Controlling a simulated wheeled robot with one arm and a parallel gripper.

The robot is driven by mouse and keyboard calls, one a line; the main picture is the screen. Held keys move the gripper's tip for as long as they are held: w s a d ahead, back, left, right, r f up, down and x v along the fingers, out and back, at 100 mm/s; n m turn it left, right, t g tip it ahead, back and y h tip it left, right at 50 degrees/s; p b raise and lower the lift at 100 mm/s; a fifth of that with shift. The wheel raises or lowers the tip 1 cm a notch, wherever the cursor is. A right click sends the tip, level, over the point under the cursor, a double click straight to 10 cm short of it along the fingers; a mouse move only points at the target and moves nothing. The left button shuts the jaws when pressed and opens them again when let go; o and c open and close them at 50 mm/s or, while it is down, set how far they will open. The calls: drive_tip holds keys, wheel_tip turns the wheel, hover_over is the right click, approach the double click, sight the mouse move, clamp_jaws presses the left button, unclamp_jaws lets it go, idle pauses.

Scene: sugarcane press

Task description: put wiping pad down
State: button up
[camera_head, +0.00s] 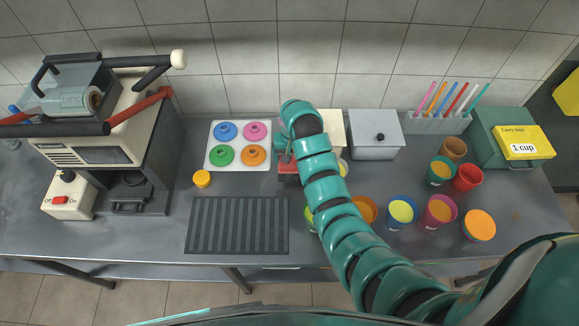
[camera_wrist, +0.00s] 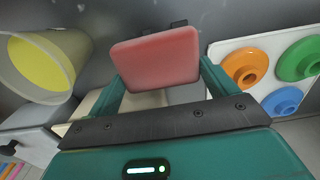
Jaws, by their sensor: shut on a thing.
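The wiping pad (camera_wrist: 157,60) is a red rounded block. In the wrist view it sits between the two fingers of my gripper (camera_wrist: 160,78), which is shut on it. In the head view the pad (camera_head: 288,167) shows as a small red patch under my gripper (camera_head: 287,158), just right of the tray of coloured lids. The arm hides part of the counter behind and beside it. I cannot tell whether the pad touches the counter.
A white tray (camera_head: 210,160) with coloured lids lies left of my gripper. A dark ribbed mat (camera_head: 236,225) lies nearer the front. Several coloured cups (camera_head: 402,211) stand to the right. A lidded grey box (camera_head: 375,148) stands behind. The press (camera_head: 110,140) fills the left end.

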drive_tip(key=shift+w+a+f+p, duration=0.45)
drive_tip(key=shift+w+f+p, duration=0.05)
drive_tip(key=shift+f, duration=0.1)
drive_tip(key=shift+f+p, duration=0.6)
drive_tip(key=shift+f, duration=1.05)
drive_tip(key=shift+f, duration=0.2)
drive_tip(key=o, duration=0.9)
drive_tip(key=shift+o, duration=0.2)
drive_tip(key=shift+r, duration=0.15)
